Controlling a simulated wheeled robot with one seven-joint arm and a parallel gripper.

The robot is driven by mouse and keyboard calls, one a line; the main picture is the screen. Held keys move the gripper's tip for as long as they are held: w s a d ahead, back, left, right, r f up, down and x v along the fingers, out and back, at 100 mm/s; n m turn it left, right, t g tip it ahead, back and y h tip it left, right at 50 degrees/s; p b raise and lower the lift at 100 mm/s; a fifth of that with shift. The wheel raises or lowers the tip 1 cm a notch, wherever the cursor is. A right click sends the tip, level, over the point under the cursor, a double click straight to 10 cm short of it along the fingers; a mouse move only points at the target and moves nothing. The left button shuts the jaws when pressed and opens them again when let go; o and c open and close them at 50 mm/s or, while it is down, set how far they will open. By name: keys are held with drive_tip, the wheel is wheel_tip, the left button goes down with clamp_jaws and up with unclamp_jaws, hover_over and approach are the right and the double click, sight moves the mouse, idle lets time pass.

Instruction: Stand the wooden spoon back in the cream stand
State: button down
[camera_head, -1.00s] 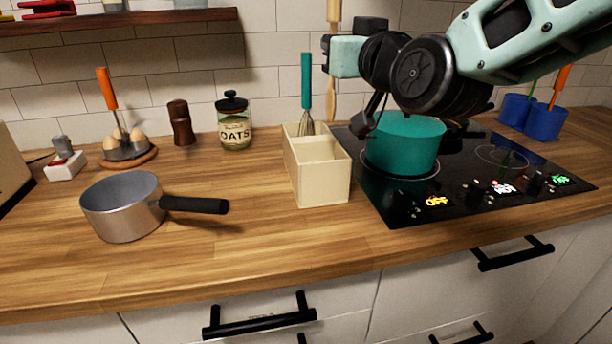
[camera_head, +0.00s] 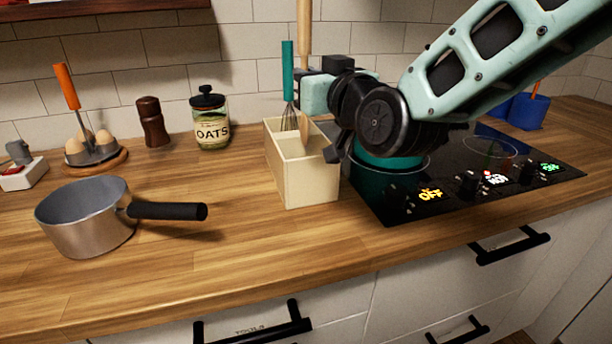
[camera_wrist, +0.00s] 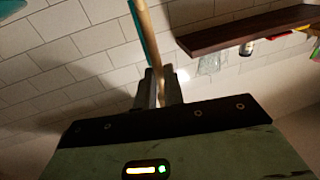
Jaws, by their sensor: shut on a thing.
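The cream stand (camera_head: 312,188) is an open box on the counter, left of the hob. A whisk with a teal handle (camera_head: 288,58) stands in its rear part. My gripper (camera_head: 303,76) is above the stand's rear, shut on the wooden spoon (camera_head: 305,28), which it holds roughly upright. The spoon's lower part shows at the stand's rear opening; I cannot tell how deep it sits. In the wrist view, the spoon's handle (camera_wrist: 152,45) rises between the fingers (camera_wrist: 160,88), close beside the teal handle.
A teal pot (camera_head: 388,162) sits on the black hob (camera_head: 400,207) behind my wrist, right of the stand. A grey saucepan (camera_head: 90,225) points its handle towards the stand. An oats jar (camera_head: 210,120) stands left behind it. The counter in front is clear.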

sight(310, 129)
wheel_tip(310, 129, down, 9)
drive_tip(key=shift+f, duration=0.1)
idle(0.3)
drive_tip(key=shift+f+b, duration=0.25)
drive_tip(key=shift+b, duration=0.2)
drive_tip(key=c, duration=1.5)
unclamp_jaws()
drive_tip(key=shift+r, duration=0.1)
drive_tip(key=shift+r, duration=0.1)
drive_tip(key=shift+r+p, duration=0.2)
drive_tip(key=shift+p, duration=0.3)
drive_tip(key=f+b+v, duration=0.1)
drive_tip(key=b+v, duration=0.5)
drive_tip(key=v, duration=0.3)
drive_tip(key=shift+d+b, duration=0.15)
drive_tip(key=shift+b, duration=0.15)
drive_tip(key=shift+s+d+b, duration=0.1)
drive_tip(key=shift+s+b, duration=0.15)
drive_tip(key=shift+b, duration=0.35)
